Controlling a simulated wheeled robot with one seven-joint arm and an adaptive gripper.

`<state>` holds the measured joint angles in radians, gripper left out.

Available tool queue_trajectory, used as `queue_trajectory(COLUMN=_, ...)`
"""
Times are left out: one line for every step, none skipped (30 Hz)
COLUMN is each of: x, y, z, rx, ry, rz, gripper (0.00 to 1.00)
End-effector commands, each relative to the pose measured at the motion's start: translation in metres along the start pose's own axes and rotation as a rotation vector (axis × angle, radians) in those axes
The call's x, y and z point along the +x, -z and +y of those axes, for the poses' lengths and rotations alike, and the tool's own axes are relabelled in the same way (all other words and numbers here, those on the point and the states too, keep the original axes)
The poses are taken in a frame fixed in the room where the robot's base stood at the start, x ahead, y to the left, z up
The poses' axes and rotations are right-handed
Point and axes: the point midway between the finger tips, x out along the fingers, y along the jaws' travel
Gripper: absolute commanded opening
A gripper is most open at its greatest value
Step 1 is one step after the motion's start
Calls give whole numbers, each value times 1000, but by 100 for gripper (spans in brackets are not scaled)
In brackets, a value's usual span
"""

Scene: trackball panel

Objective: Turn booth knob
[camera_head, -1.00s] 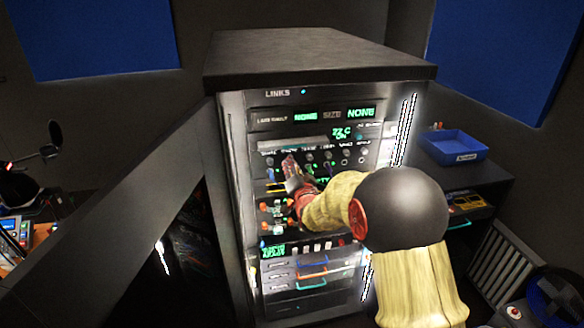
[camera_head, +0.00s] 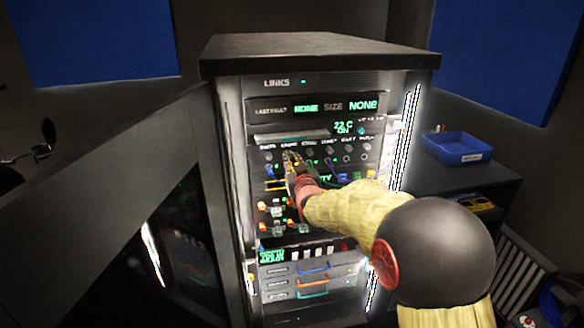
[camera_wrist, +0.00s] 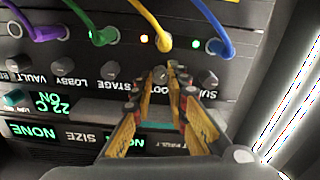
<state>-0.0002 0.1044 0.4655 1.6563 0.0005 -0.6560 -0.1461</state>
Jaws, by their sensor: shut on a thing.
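The booth knob (camera_wrist: 160,74) is a small dark grey round knob, second from the right in the row in the wrist view, where the picture is upside down. Its label is partly covered by my fingers, with only "OO" readable. My gripper (camera_wrist: 161,80) has one yellow-and-black finger on each side of this knob and is shut on it. In the head view my gripper (camera_head: 291,163) is at the second knob from the left on the rack panel (camera_head: 318,107), and it hides most of that knob.
Neighbouring knobs are stage (camera_wrist: 133,81) and one labelled "SU" (camera_wrist: 208,78), close beside my fingers. Purple, green, yellow (camera_wrist: 155,18) and blue (camera_wrist: 212,25) cables plug in along the same panel. A blue bin (camera_head: 457,147) stands at the right. A dark panel flanks the rack's left.

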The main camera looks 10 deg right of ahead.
Motion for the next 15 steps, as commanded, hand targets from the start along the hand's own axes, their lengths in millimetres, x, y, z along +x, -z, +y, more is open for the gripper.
queue_trajectory(x=0, y=-4, z=-1, rx=-42, ry=0, rz=-1, gripper=0)
queue_trajectory(x=0, y=-4, z=-1, rx=-71, ry=0, rz=-1, gripper=0)
queue_trajectory(x=0, y=-4, z=-1, rx=-108, ry=0, rz=0, gripper=0)
queue_trajectory(x=0, y=-4, z=0, rx=-137, ry=0, rz=0, gripper=0)
queue_trajectory(x=0, y=-3, z=0, rx=-166, ry=0, rz=0, gripper=0)
queue_trajectory(x=0, y=-3, z=0, rx=-202, ry=0, rz=0, gripper=0)
queue_trajectory(x=0, y=-3, z=0, rx=-230, ry=0, rz=-1, gripper=0)
queue_trajectory(x=0, y=-3, z=0, rx=-258, ry=0, rz=-1, gripper=0)
queue_trajectory(x=0, y=-3, z=0, rx=-293, ry=0, rz=-1, gripper=0)
queue_trajectory(x=0, y=-3, z=0, rx=-319, ry=0, rz=-1, gripper=0)
queue_trajectory(x=0, y=-3, z=0, rx=-343, ry=1, rz=-1, gripper=0)
queue_trajectory(x=0, y=-3, z=0, rx=-376, ry=1, rz=-1, gripper=0)
queue_trajectory(x=0, y=-3, z=0, rx=-399, ry=1, rz=-2, gripper=0)
queue_trajectory(x=0, y=-3, z=0, rx=-421, ry=1, rz=-1, gripper=0)
queue_trajectory(x=0, y=-3, z=0, rx=-450, ry=1, rz=-1, gripper=0)
